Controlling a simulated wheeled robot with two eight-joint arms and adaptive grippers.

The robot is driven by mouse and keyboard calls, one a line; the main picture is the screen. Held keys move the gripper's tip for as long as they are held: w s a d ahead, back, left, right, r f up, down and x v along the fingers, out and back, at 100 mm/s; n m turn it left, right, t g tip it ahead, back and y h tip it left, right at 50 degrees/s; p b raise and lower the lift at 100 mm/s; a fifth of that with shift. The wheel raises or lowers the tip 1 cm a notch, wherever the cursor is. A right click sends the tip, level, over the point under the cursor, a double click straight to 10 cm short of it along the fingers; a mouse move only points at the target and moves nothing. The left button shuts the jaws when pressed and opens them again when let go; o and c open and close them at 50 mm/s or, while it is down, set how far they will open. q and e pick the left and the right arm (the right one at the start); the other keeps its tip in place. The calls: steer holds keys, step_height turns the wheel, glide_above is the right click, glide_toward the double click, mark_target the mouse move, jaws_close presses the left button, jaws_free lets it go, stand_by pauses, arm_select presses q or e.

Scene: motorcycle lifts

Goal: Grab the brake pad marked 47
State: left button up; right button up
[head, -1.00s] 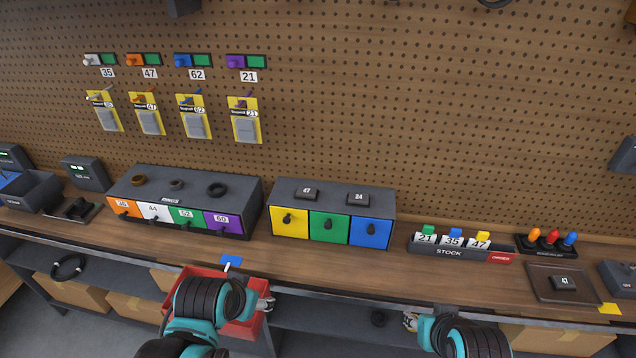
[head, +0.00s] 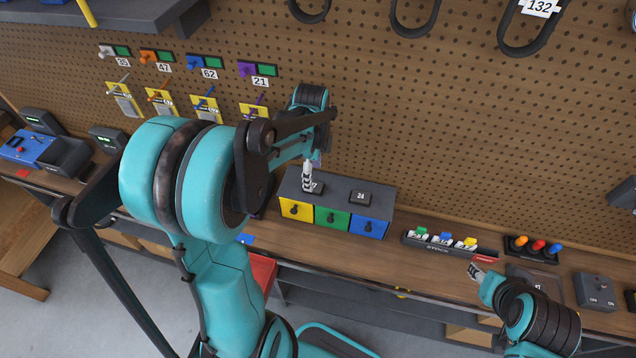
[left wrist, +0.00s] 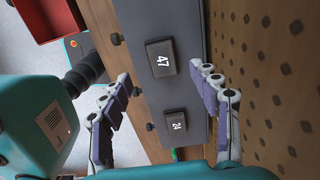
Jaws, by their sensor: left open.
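A dark brake pad marked 47 (head: 317,187) lies on the grey three-drawer box (head: 338,188), partly hidden by my left gripper (head: 308,176) in the head view. In the left wrist view the pad (left wrist: 161,58) lies flat, and my open left gripper (left wrist: 163,78) is above the box with one finger on each side. The fingers do not appear to touch the pad. A pad marked 24 (head: 360,198) lies beside it on the same box. My right gripper (head: 478,272) is low near the stock rack; its jaws are too small to read.
Another dark pad marked 47 (head: 538,286) is at the right, partly hidden by my right arm. The stock rack (head: 440,246) stands right of the box. Yellow packs (head: 162,101) hang on the pegboard. A red bin (head: 262,270) is below the bench edge.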

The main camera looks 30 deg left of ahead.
mark_target(318, 187)
arm_select(q)
steer(key=f, duration=0.2)
steer(key=f+b, duration=0.1)
steer(key=f, duration=0.2)
steer(key=shift+w+a+f, duration=0.15)
steer(key=shift+w+a, duration=0.05)
steer(key=shift+s, duration=0.1)
jaws_close()
